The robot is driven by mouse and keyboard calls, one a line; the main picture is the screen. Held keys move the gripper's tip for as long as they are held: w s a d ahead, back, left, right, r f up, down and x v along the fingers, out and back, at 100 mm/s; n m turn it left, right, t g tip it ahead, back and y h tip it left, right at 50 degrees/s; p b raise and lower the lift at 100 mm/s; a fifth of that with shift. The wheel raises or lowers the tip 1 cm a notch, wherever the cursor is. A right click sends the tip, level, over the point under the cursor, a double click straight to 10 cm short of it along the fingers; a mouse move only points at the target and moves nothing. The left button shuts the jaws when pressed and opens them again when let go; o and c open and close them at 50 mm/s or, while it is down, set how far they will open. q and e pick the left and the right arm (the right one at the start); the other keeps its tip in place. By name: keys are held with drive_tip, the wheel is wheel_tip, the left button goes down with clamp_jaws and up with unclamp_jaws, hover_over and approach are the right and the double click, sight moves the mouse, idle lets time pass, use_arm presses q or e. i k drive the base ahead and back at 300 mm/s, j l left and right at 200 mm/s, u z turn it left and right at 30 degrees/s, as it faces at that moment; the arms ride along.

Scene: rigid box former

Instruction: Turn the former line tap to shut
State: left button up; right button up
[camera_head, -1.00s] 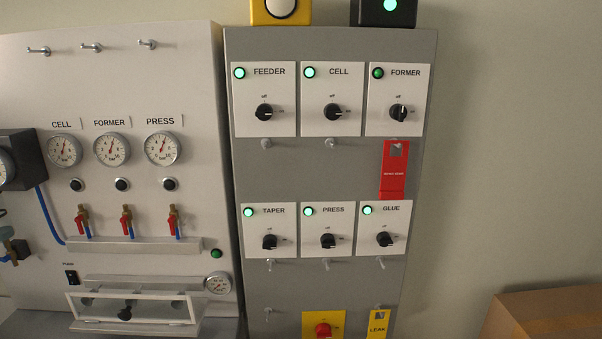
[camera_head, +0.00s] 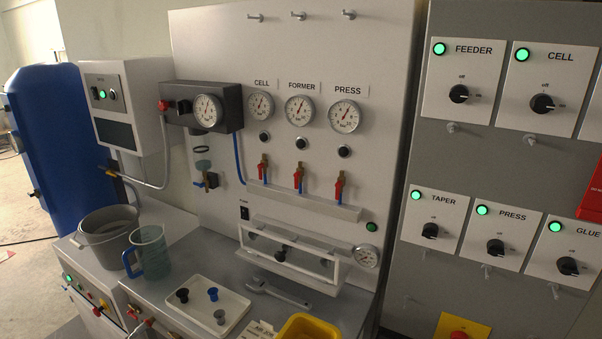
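The former line tap (camera_head: 298,178) is the middle of three taps on the pale panel, with a red handle hanging down along its pipe. It sits below the FORMER gauge (camera_head: 299,110), whose needle stands off its rest end. The cell tap (camera_head: 263,167) is to its left and the press tap (camera_head: 339,187) to its right, both with red handles also hanging down. Neither of my grippers is in view.
A ledge (camera_head: 305,203) runs below the taps. A bench holds a grey bucket (camera_head: 107,237), a blue jug (camera_head: 150,252), a white tray (camera_head: 176,312), a wrench (camera_head: 279,293) and a yellow bin (camera_head: 308,327). A grey switch panel (camera_head: 470,155) stands at right.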

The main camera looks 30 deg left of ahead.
sight(296, 175)
drive_tip(key=i+u, duration=0.2)
drive_tip(key=u, duration=0.85)
